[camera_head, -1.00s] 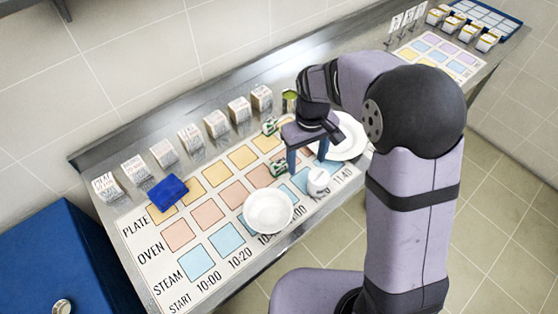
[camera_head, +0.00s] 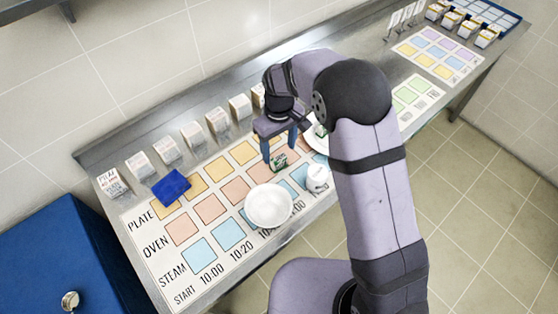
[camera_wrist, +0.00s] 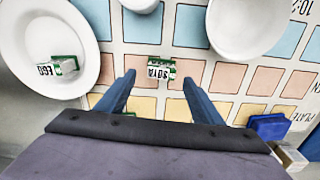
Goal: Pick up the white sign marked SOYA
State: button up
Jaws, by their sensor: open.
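The white sign marked SOYA (camera_wrist: 158,71), with a green base, lies on the printed mat among the peach squares. In the head view the green-and-white sign (camera_head: 279,161) shows just below my gripper (camera_head: 280,152). In the wrist view it is between the two blue fingertips of my gripper (camera_wrist: 158,80), toward their far ends. My gripper is open and empty, pointing down. I cannot tell whether the fingertips reach down to the sign's height.
A similar sign marked EGG (camera_wrist: 57,67) lies on a white plate (camera_wrist: 88,58). A white bowl (camera_head: 268,206) and a white lidded jar (camera_head: 317,178) stand nearby. A blue block (camera_head: 171,187) is at left. Several white cartons (camera_head: 193,135) line the back.

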aim_at(279, 158)
jog(key=shift+s+f+p, duration=0.2)
jog(key=shift+f+p, duration=0.4)
jog(key=shift+p, duration=0.05)
jog(key=shift+f+p, duration=0.8)
jog(key=shift+f, duration=1.15)
jog(key=shift+c, duration=0.6)
jog(key=c, duration=1)
